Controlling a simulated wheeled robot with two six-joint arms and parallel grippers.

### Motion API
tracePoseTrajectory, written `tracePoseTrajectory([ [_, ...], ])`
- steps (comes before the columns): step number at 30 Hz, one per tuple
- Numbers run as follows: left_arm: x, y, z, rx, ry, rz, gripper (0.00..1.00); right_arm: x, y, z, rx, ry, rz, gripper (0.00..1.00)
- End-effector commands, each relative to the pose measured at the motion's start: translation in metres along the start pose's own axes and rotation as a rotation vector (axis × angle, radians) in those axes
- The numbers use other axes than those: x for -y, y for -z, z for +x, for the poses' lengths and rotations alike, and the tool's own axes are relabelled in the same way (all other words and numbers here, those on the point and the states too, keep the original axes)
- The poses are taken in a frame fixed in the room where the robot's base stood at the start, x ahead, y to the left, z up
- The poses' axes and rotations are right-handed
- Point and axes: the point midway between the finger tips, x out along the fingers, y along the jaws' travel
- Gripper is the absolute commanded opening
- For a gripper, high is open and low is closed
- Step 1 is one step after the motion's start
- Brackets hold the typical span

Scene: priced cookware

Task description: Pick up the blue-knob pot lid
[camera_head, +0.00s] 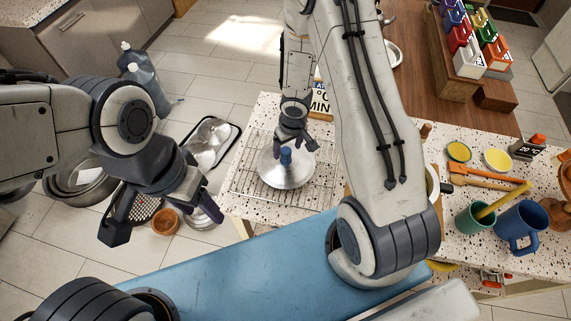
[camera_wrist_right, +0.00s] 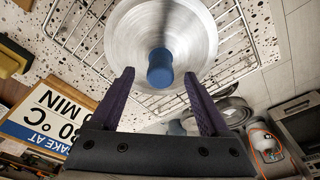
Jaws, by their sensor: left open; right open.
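The silver pot lid (camera_head: 287,174) with its blue knob (camera_head: 286,156) lies on a wire rack on the speckled counter. The lid (camera_wrist_right: 150,38) and knob (camera_wrist_right: 160,72) also show in the right wrist view. My right gripper (camera_head: 295,143) is open above the lid. In the right wrist view its fingertips (camera_wrist_right: 159,74) appear on either side of the knob, without visible contact; the exact depth is unclear. My left gripper (camera_head: 162,226) is open and empty, away to the left, off the counter.
The wire rack (camera_head: 245,178) extends around the lid. A sign (camera_head: 318,103) stands behind it. To the right are a green cup (camera_head: 474,218), a blue mug (camera_head: 519,226) and wooden utensils (camera_head: 480,180).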

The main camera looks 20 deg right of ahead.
Motion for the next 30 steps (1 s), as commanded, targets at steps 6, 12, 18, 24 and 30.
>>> tracePoseTrajectory([
  [6,0.002,-0.002,0.028,0.000,0.000,0.000,0.57,0.001,0.002,0.038,0.001,0.000,-0.001,0.80],
  [12,0.002,-0.002,0.034,0.000,0.000,-0.002,0.57,0.001,0.003,0.046,0.001,-0.001,-0.001,0.80],
  [18,0.002,-0.002,0.032,0.000,0.000,-0.002,0.57,0.001,0.003,0.044,0.001,-0.001,-0.001,0.61],
  [24,0.002,-0.002,0.032,0.000,0.000,-0.002,0.57,0.001,0.003,0.044,0.001,-0.001,-0.001,0.00],
  [30,0.002,-0.002,0.032,0.000,0.000,-0.002,0.57,0.001,0.003,0.044,0.000,-0.001,-0.001,0.00],
])
